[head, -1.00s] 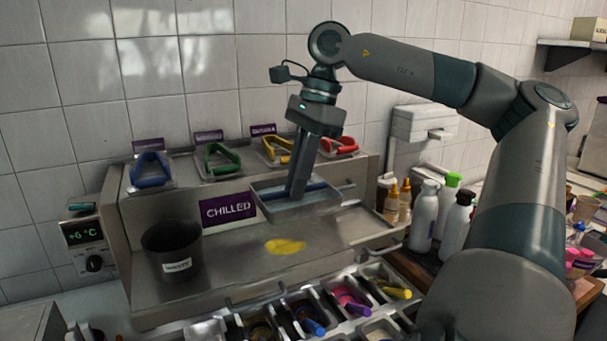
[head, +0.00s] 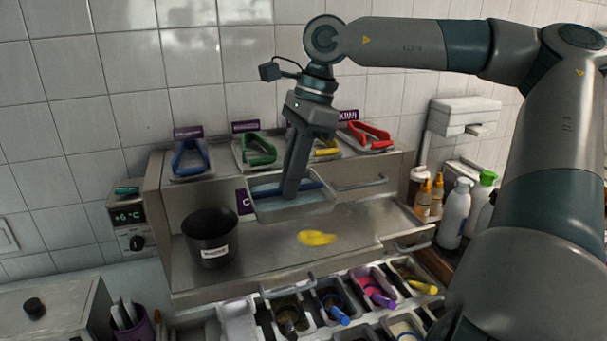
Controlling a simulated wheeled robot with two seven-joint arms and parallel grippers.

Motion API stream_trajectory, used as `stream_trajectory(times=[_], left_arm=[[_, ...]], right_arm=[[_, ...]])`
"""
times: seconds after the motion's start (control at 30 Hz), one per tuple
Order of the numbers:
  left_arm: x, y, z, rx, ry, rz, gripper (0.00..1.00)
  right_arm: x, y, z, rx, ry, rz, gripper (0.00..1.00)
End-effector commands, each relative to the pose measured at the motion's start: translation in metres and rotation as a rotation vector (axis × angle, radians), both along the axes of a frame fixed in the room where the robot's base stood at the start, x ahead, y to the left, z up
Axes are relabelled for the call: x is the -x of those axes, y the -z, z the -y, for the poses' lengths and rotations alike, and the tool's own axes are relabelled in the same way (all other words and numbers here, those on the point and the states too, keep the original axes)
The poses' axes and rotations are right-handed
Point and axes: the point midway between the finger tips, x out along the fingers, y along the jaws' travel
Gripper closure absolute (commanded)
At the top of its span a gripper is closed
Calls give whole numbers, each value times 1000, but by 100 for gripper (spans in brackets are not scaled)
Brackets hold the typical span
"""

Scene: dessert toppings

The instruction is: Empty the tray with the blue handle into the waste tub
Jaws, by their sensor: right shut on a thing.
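My right gripper (head: 290,193) is shut on the blue handle bar (head: 268,190) of a shallow metal tray (head: 290,212). The tray is held in the air above the steel counter, in front of the back ledge. Its inside looks pale; I cannot tell what lies in it. The waste tub (head: 208,240), dark and round with a white label, stands upright on the counter, left of and lower than the tray. The tray is apart from the tub. My left gripper is not in view.
Blue (head: 188,158), green (head: 258,149), yellow (head: 326,150) and red (head: 370,136) handled things sit along the back ledge. A yellow spill (head: 317,238) lies on the counter (head: 270,258). Topping bins (head: 333,306) stand in front, bottles (head: 454,213) at right.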

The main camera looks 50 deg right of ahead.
Motion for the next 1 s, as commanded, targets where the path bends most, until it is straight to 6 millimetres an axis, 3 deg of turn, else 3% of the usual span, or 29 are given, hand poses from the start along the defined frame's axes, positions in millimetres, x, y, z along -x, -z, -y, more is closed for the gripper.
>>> stream_trajectory(times=[0.6,1.0], left_arm=[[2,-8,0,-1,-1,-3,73],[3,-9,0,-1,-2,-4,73]], right_arm=[[-26,-8,-42,2,-1,-1,100],[-34,-10,-55,0,0,0,100]])
